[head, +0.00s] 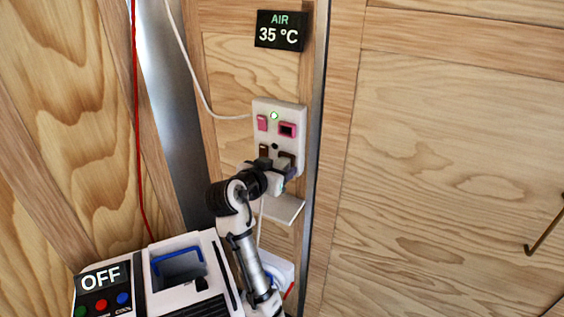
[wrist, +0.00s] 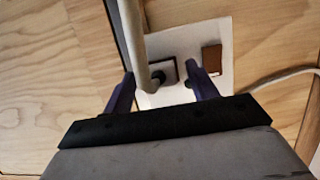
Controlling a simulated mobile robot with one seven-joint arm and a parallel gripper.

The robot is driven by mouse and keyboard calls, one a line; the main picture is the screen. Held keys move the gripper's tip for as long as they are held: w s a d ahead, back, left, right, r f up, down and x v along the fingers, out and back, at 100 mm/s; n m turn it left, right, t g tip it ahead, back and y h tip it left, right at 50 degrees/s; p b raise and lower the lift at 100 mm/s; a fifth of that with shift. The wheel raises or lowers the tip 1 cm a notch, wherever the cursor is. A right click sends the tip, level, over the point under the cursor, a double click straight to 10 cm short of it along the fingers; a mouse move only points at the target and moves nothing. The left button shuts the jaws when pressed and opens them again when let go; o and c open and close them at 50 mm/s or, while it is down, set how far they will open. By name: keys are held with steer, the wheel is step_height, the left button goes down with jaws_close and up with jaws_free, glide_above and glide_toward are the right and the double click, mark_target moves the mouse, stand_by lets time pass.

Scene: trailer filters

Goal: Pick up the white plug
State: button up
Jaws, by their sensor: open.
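My gripper (head: 286,170) is at the lower part of the white wall plate (head: 291,109), in front of its dark lower socket (head: 287,157). In the wrist view my gripper (wrist: 160,72) has its two purple fingers apart, one on each side of a pale cord-like piece (wrist: 141,45). This piece ends in front of the dark socket (wrist: 168,67) and looks like the white plug with its cord. It lies nearer the left finger, and I cannot tell whether it touches. In the head view the plug is hidden behind my gripper.
A small white shelf (head: 287,208) sits just below my gripper. The plate also has a pink switch (head: 262,123), a pink socket (head: 288,130) and a brown switch (head: 263,150). A white cable (head: 187,62) runs to the plate's left. A metal strip (head: 317,110) stands right.

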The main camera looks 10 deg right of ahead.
steer(key=shift+w+d+f, duration=0.1)
steer(key=shift+w+d, duration=0.05)
steer(key=shift+w, duration=0.05)
steer(key=c, duration=1.2)
steer(key=shift+o, duration=0.2)
steer(key=shift+s+a+r+p, duration=0.2)
steer(key=shift+a+r+p, duration=0.05)
steer(key=shift+r+p, duration=0.15)
steer(key=r+p+v, duration=0.1)
steer(key=p+v, duration=0.1)
steer(key=v, duration=0.2)
steer(key=r+p+v, duration=0.1)
steer(key=p+v, duration=0.1)
steer(key=v, duration=0.3)
steer(key=r+p+v, duration=0.1)
steer(key=p+v, duration=0.1)
steer(key=v, duration=0.3)
steer(key=shift+w+d+p, duration=0.2)
steer(key=shift+w+p, duration=0.05)
steer(key=shift+p, duration=0.05)
steer(key=shift+c, duration=0.5)
steer(key=shift+s+a+r, duration=0.1)
steer(key=shift+s+a, duration=0.1)
steer(key=shift+s, duration=0.15)
steer(key=shift+s+a, duration=0.6)
steer(key=shift+s, duration=0.15)
steer(key=shift+s+a, duration=0.55)
steer(key=shift+s, duration=0.25)
